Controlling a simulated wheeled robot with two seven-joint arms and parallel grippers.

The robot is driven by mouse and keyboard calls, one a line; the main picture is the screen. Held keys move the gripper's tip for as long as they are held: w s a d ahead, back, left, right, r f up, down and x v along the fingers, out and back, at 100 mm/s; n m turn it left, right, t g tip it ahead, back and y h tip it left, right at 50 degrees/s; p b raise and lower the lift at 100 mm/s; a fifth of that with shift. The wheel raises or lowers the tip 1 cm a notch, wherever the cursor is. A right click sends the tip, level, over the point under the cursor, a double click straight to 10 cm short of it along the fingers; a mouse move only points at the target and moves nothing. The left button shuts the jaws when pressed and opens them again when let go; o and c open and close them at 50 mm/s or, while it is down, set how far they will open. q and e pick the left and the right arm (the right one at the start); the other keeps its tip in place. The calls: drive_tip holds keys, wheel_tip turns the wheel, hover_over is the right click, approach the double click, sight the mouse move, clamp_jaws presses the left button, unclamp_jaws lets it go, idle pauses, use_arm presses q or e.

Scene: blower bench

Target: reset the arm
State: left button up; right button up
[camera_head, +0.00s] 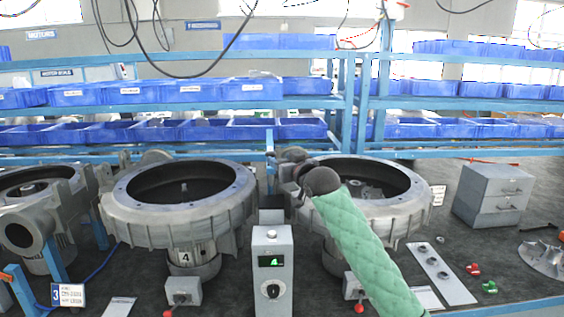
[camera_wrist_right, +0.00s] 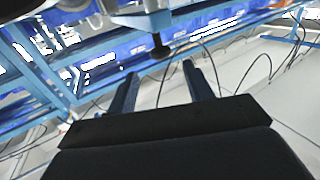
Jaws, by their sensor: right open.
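My right arm, in a green quilted sleeve, comes in from the lower right of the head view. Its dark wrist and right gripper (camera_head: 290,162) are in front of the right blower housing (camera_head: 408,212), over its left rim. In the right wrist view the two fingers of my right gripper (camera_wrist_right: 162,90) stand apart with nothing held between them. A dark round knob-like part (camera_wrist_right: 160,52) shows beyond the fingers; I cannot tell what it belongs to. My left arm and gripper are not in view.
A grey blower housing marked 4 (camera_head: 125,215) stands left of the control box (camera_head: 272,265) with a green display. Another housing (camera_head: 20,225) is at far left. A grey drawer cabinet (camera_head: 490,195) stands right. Blue bins (camera_head: 250,88) fill the back racks; cables hang above.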

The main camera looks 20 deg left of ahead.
drive_tip(key=shift+f, duration=0.1)
